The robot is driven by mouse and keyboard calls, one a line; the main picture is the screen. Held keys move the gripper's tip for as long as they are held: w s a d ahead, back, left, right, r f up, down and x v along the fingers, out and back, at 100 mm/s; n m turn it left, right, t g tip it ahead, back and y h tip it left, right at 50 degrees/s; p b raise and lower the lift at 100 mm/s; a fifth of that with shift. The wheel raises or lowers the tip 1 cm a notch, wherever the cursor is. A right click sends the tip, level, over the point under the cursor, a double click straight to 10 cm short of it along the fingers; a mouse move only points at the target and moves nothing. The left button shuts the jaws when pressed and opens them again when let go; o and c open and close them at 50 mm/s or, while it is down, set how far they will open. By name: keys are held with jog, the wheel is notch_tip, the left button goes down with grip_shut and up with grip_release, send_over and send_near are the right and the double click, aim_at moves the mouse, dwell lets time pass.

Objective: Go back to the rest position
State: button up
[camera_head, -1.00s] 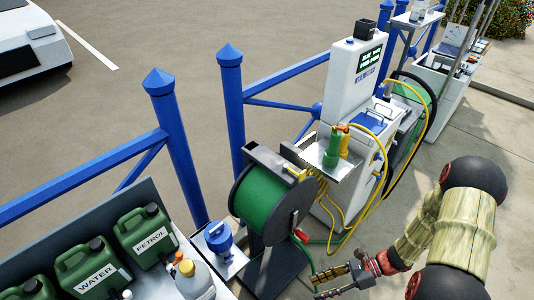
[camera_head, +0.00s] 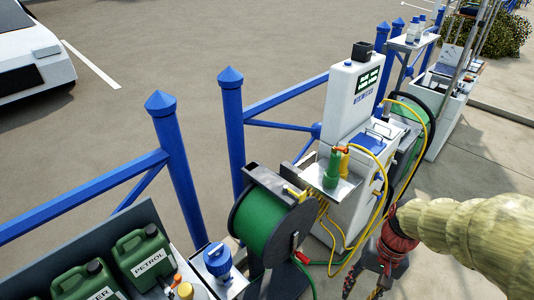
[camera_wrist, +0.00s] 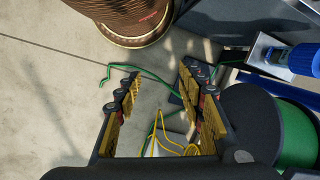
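My gripper (camera_wrist: 160,105) is open and empty in the wrist view, its two padded fingers well apart with paving, a green hose and yellow cord visible between and beyond them. In the head view my gripper (camera_head: 366,280) hangs low at the bottom right, in front of the white dispenser and to the right of the green hose reel. Its fingertips are partly cut off by the lower edge there.
A green hose reel (camera_head: 262,222) stands left of my gripper. A white dispenser (camera_head: 351,98) with yellow hoses (camera_head: 384,190) stands behind it. Green jerrycans (camera_head: 143,257) and a blue-lidded item (camera_head: 217,260) sit at lower left. Blue railings (camera_head: 232,130) run behind. Open paving lies at right.

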jog(key=s+a+r+n+t+h, duration=0.1)
jog(key=a+r+n+t, duration=0.1)
jog(key=r, duration=0.7)
jog(key=s+a+r+n+t+h, duration=0.1)
jog(key=a+r+n+t, duration=0.1)
jog(key=r+t, duration=0.3)
notch_tip(320, 180, up, 4)
jog(key=shift+s+a+r+n, duration=0.15)
jog(key=shift+a+n, duration=0.15)
jog(key=shift+a, duration=0.25)
